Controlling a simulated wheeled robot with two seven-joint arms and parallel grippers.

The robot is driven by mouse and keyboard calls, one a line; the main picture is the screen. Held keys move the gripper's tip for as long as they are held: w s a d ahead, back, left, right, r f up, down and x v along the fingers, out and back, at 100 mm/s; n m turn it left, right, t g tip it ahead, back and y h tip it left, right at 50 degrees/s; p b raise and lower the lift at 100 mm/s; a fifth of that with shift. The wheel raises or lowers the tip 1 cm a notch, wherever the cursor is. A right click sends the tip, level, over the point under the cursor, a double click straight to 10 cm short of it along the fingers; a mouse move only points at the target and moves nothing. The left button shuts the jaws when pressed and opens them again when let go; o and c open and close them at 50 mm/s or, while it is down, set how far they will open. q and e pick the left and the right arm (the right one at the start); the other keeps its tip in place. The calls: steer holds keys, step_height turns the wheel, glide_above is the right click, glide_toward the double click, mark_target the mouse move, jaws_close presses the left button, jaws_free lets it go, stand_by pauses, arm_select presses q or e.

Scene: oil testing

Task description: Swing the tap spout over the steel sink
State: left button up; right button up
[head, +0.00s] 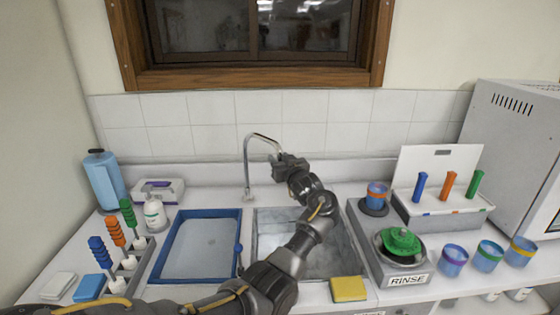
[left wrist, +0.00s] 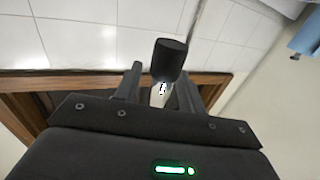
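The tap (head: 246,165) is a thin metal pipe rising behind the steel sink (head: 335,240). Its spout bends over toward the right and its end is at my left gripper (head: 278,157). In the left wrist view, the black spout tip (left wrist: 170,60) and a short silver part show between the two fingers of my left gripper (left wrist: 158,90). The fingers stand apart, with a gap beside the silver part; no firm grip shows. My left arm crosses over the sink and hides part of it. My right gripper is not in view.
A blue-rimmed tray (head: 200,245) lies left of the sink. A yellow sponge (head: 348,289) sits at its front right. A rinse station (head: 405,282) with a green item stands to the right, near several cups. Bottles and a rack are at left. The tiled wall (head: 205,108) is close behind the tap.

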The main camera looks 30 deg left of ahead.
arm_select(q)
steer(key=shift+s+d, duration=0.2)
steer(key=shift+d, duration=0.05)
steer(key=b+v, duration=0.3)
steer(key=v, duration=0.7)
steer(key=shift+d, duration=0.1)
